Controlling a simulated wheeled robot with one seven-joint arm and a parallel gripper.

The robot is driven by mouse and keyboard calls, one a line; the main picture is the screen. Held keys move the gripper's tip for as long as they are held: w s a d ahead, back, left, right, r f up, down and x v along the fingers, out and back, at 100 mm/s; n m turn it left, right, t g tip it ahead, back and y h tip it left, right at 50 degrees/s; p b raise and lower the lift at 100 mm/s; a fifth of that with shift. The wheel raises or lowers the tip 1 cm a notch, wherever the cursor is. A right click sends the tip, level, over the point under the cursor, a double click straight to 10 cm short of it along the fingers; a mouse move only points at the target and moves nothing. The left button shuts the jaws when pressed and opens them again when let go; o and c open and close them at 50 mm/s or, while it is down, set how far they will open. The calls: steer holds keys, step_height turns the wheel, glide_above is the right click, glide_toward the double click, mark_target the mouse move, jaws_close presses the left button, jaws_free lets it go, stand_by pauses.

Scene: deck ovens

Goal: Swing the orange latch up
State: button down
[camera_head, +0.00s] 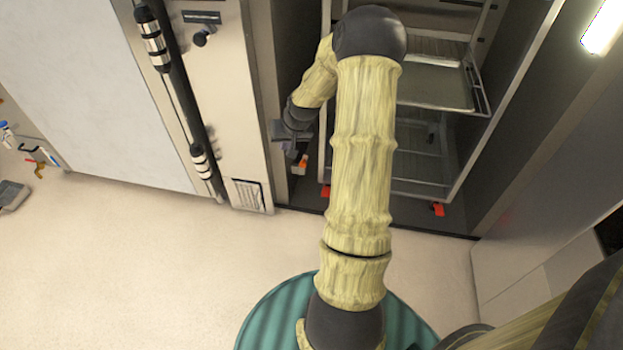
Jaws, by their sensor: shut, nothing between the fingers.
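My gripper (299,166) points down just left of the rack and is shut and empty. It is a little above and left of the left latch in the picture, and looks apart from it. A small orange and pale patch shows at the gripper's tip. My forearm hides part of the rack's left side.
The rack stands in a dark oven bay and holds trays (437,84). A grey panel (540,190) borders the right. Pale floor (120,260) in front is clear.

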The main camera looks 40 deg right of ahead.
steer(key=d+f+m+t+h+b, duration=0.1)
steer(key=d+f+m+b, duration=0.3)
steer(key=d+f+b, duration=1)
steer(key=d+f+t, duration=0.1)
steer(key=d+f, duration=0.3)
steer(key=f, duration=0.5)
steer(key=shift+s+d+m+t+b, duration=0.15)
steer(key=shift+d+m+t+b, duration=0.15)
steer(key=shift+d+m+b, duration=0.1)
steer(key=shift+f, duration=0.1)
steer(key=w+a+f+b, duration=0.2)
steer(key=w+f+b, duration=0.5)
steer(key=w+b, duration=0.1)
steer(key=shift+w+f, duration=0.2)
steer(key=shift+w, duration=0.55)
steer(key=shift+r, duration=0.15)
